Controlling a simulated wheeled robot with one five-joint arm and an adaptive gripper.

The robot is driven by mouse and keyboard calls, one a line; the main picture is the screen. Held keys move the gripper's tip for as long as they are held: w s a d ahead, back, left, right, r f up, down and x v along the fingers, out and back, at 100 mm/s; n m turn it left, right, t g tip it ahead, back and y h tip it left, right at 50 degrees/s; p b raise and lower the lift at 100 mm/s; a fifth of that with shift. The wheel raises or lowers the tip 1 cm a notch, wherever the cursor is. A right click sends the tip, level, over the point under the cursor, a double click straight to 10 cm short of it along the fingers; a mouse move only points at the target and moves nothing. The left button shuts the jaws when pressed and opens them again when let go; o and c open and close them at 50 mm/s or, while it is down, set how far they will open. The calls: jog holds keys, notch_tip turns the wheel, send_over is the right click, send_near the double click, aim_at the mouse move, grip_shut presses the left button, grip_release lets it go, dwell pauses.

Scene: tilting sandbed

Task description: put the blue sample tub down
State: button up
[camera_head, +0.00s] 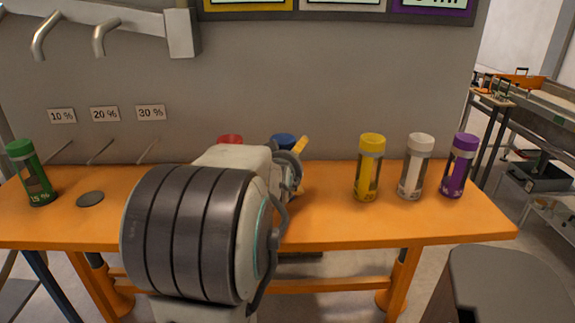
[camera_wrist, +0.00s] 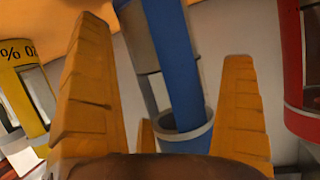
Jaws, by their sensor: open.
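The blue sample tub (camera_wrist: 172,62) stands between the two yellow fingers of my gripper (camera_wrist: 165,42) in the wrist view. The fingers are spread, with a visible gap on both sides of the tub. In the head view only the blue lid (camera_head: 284,141) shows behind my arm, with one yellow finger (camera_head: 302,148) just right of it. The tub's lower part and its contact with the orange bench (camera_head: 330,225) are hidden there by my arm.
A red tub (camera_head: 230,139) is left of the blue one, mostly hidden. Yellow (camera_head: 368,168), white (camera_head: 415,167) and purple (camera_head: 459,166) tubs stand to the right. A green tub (camera_head: 31,172) and a dark disc (camera_head: 90,198) are at left. The wall rises behind the bench.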

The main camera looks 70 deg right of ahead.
jog(key=v, duration=1.2)
jog(key=shift+r, duration=0.15)
jog(key=w+a+f+n+t+y, duration=0.1)
jog(key=w+a, duration=0.1)
jog(key=w, duration=0.1)
jog(key=w+a+f+n+t+y, duration=0.1)
jog(key=w+a+f, duration=0.1)
jog(key=w, duration=0.2)
jog(key=w+a+f+n+y, duration=0.1)
jog(key=w+a+f, duration=0.1)
jog(key=w, duration=0.1)
jog(key=shift+w+a+n+t, duration=0.2)
jog(key=shift+a+n+t, duration=0.2)
jog(key=w+a+f+n+t+y, duration=0.1)
jog(key=w+a+f+n+y, duration=0.15)
jog(key=a, duration=0.35)
jog(key=w+a+f+n+y, duration=0.2)
jog(key=w+a+f+y, duration=0.15)
jog(key=a, duration=0.25)
jog(key=s+a+f+n+g+y, duration=0.1)
jog(key=s+a+f+n+y, duration=0.1)
jog(key=a, duration=0.7)
jog(key=s+a+f+n+g+y, duration=0.2)
jog(key=a+n, duration=0.4)
jog(key=a, duration=0.4)
jog(key=shift+s+a+f, duration=0.2)
jog(key=shift+f, duration=0.65)
